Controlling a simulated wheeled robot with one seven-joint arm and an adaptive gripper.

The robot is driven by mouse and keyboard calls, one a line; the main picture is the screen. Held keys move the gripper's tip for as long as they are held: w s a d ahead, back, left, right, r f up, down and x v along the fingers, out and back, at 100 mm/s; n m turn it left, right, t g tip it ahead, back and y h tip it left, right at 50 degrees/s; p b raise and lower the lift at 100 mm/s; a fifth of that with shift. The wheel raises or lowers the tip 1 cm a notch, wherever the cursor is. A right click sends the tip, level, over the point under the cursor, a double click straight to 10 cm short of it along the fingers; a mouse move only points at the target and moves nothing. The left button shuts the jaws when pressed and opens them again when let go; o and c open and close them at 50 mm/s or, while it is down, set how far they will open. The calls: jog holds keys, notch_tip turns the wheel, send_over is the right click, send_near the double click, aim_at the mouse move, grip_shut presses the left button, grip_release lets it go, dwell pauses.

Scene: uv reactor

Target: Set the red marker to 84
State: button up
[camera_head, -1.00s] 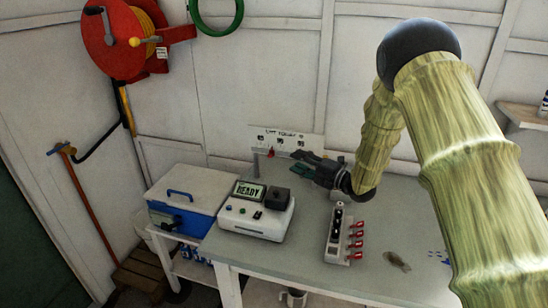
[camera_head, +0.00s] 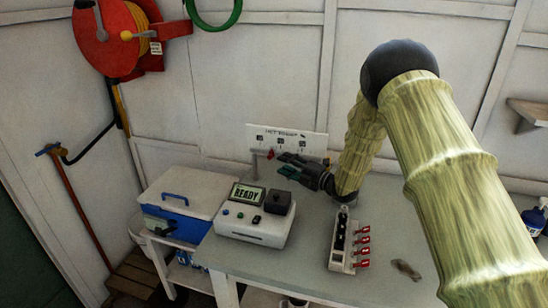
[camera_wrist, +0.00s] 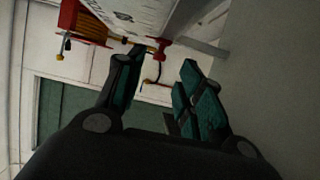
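The red marker (camera_head: 270,154) sits at the lower left edge of a white board (camera_head: 312,143) standing at the back of the table. The board carries blurred text and several small dark number squares; I cannot read the numbers. In the wrist view the marker (camera_wrist: 159,44) shows at the board's edge, beyond and between my fingertips, apart from them as far as I can tell. My gripper (camera_head: 284,168) is just below and right of the marker in the head view. In the wrist view my gripper (camera_wrist: 160,66) has its teal-padded fingers apart with nothing between them.
A white device (camera_head: 251,226) with a READY screen stands in front of my gripper. A blue-and-white cooler (camera_head: 182,203) is at left. A rack with red-capped pieces (camera_head: 341,256) and a small brown item (camera_head: 406,269) lie on the right of the table.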

aim_at(271, 156)
jog(key=shift+p+x, duration=0.85)
jog(key=shift+x, duration=2.05)
jog(key=shift+c, duration=0.4)
grip_shut()
